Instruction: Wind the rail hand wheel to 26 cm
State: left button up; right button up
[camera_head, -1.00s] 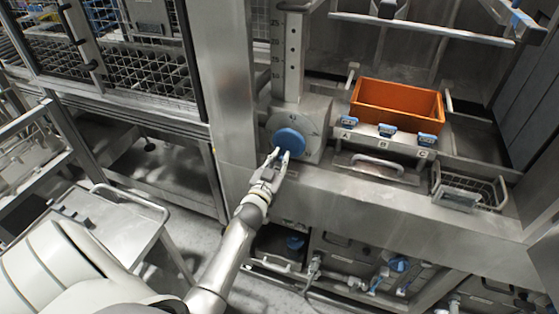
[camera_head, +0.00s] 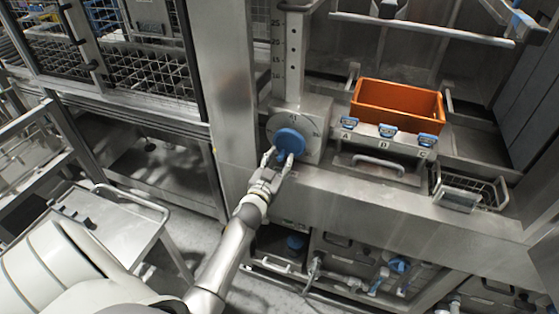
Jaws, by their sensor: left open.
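The blue rail hand wheel (camera_head: 290,141) sits on the front of a grey metal housing with a round marked dial (camera_head: 292,120) behind it. A vertical rail post with a height scale (camera_head: 277,50) rises above the housing; its numbers are small, and I cannot read a setting for sure. My left gripper (camera_head: 278,160) is open at the wheel's lower edge, with its fingers spread and pointing up at it. I cannot tell whether the fingers touch the wheel. My right gripper is not in view.
A wire basket (camera_head: 470,187) is at the right. A steel column (camera_head: 228,80) stands close left of the wheel. A small steel cart (camera_head: 105,225) is at lower left.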

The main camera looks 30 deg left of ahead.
pick_arm(q)
jog(key=v, duration=1.2)
dwell(0.4)
jog(key=s+d+f+g+h+b, duration=0.1)
jog(key=s+d+f+g, duration=0.25)
jog(key=f, duration=0.85)
jog(key=s+d+f+m+g+h+b, duration=0.1)
jog(key=s+d+f+g+h, duration=0.3)
jog(key=f, duration=0.8)
jog(key=s+d+f+g+y+b, duration=0.1)
jog(key=s+d+f, duration=0.3)
jog(key=f, duration=0.8)
jog(key=s+f+g, duration=0.2)
jog(key=s+f, duration=0.3)
jog(key=s, duration=0.4)
jog(key=s+f+m+g+b, duration=0.1)
jog(key=s+f+g, duration=0.2)
jog(key=s+f, duration=0.3)
jog(key=s+f+g+b, duration=0.1)
jog(key=s+f+g, duration=0.2)
jog(key=s, duration=1.1)
notch_tip(320, 180, down, 3)
jog(key=shift+s+d+r+m, duration=0.1)
jog(key=shift+s+d+m, duration=0.1)
jog(key=shift+d+m, duration=0.2)
